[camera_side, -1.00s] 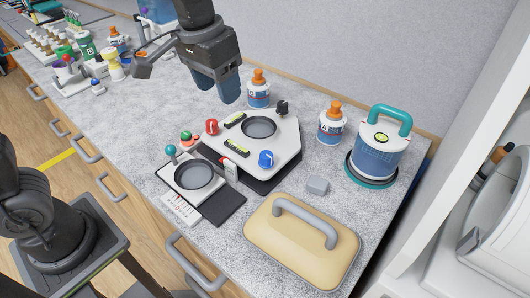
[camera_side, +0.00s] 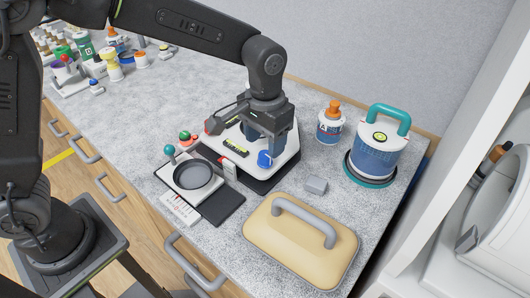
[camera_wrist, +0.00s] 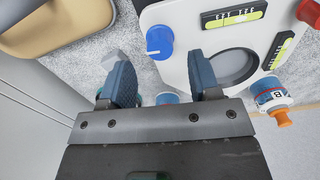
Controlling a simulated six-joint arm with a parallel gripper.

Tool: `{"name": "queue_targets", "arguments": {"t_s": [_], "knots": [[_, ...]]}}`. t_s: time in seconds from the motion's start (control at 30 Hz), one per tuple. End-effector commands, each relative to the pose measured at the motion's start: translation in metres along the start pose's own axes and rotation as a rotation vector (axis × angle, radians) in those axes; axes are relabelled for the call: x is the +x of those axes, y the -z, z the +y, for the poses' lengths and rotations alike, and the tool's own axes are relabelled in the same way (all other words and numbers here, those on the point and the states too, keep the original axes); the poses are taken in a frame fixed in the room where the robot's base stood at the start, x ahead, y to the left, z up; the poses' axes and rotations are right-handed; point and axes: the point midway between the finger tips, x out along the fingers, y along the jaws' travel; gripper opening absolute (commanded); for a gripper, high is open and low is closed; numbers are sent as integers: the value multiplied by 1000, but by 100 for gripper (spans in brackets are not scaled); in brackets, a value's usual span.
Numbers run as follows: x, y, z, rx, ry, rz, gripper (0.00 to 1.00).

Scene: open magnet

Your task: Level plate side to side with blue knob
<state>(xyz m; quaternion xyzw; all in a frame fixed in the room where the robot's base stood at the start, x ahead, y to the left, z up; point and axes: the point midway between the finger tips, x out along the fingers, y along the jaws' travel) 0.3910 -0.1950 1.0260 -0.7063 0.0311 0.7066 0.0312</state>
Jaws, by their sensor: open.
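The white plate (camera_side: 229,158) has a round opening, and my gripper covers much of it in the side view. The blue knob (camera_side: 265,159) sits at the plate's front right corner; it also shows in the wrist view (camera_wrist: 160,42). My gripper (camera_wrist: 163,75) is open and points down over the plate. In the wrist view the blue knob lies just beyond the fingertips, roughly midway between them, and apart from both. Two yellow-green level vials (camera_wrist: 235,17) (camera_wrist: 278,48) lie on the plate; their bubbles are too small to read. A red knob (camera_wrist: 309,12) stands at another corner.
A grey block (camera_side: 316,185) and a tan lid with a grey handle (camera_side: 275,250) lie right of and before the plate. An orange-capped bottle (camera_side: 330,128) and a teal-handled canister (camera_side: 380,150) stand to the right. A small round dish (camera_side: 193,176) is at front left.

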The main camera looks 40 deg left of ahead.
Motion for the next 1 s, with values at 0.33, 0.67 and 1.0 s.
{"name": "queue_targets", "arguments": {"t_s": [0.33,0.67,1.0], "knots": [[41,0,0,0,0,-1,57],[43,0,0,0,0,1,56],[43,0,0,0,0,1,23]]}}
